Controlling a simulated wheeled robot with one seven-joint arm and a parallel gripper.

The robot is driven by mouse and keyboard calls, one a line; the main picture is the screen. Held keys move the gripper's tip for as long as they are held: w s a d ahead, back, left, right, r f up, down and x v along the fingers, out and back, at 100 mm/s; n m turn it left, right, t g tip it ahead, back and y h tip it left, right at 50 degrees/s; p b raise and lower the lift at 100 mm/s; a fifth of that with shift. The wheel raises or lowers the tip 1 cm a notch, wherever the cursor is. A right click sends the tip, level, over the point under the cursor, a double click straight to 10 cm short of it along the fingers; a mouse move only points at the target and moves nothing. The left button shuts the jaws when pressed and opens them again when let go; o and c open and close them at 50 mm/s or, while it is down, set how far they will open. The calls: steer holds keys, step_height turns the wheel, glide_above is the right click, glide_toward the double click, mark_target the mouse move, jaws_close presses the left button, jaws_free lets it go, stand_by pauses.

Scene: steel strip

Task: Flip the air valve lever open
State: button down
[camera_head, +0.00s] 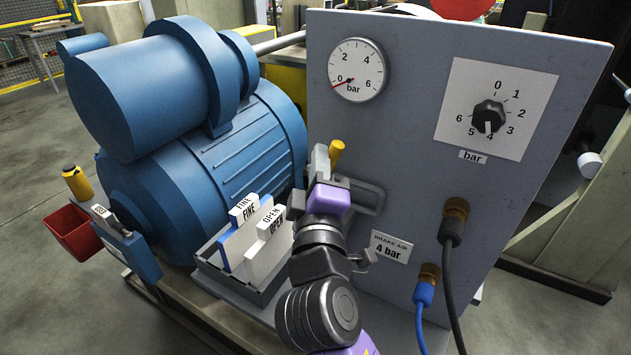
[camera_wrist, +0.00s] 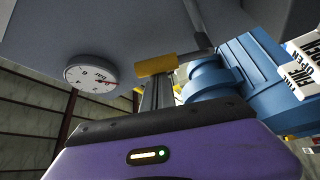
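The air valve lever has a yellow grip (camera_head: 337,150) and stands out from the grey panel (camera_head: 400,120), left of its middle. The valve body is mostly hidden behind my gripper.
A pressure gauge (camera_head: 356,70) has its red needle near 0. A black knob (camera_head: 488,117) points near 4. A tray of white and blue cards (camera_head: 265,245) and a blue motor (camera_head: 200,150) stand left. Hoses (camera_head: 453,270) hang right.

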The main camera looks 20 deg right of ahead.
steer(key=s+d+f+m+g+h+b, duration=0.1)
steer(key=s+f+m+h+b, duration=0.1)
steer(key=m+h+b, duration=0.3)
steer(key=s+d+f+m+g+h+b, duration=0.2)
steer(key=m+b, duration=1.1)
steer(key=b, duration=1.5)
step_height(320, 180, down, 2)
steer(key=h, duration=0.3)
steer(key=shift+s+d, duration=0.2)
steer(key=shift+s, duration=0.1)
steer(key=shift+f+b, duration=0.2)
steer(key=shift+b, duration=0.2)
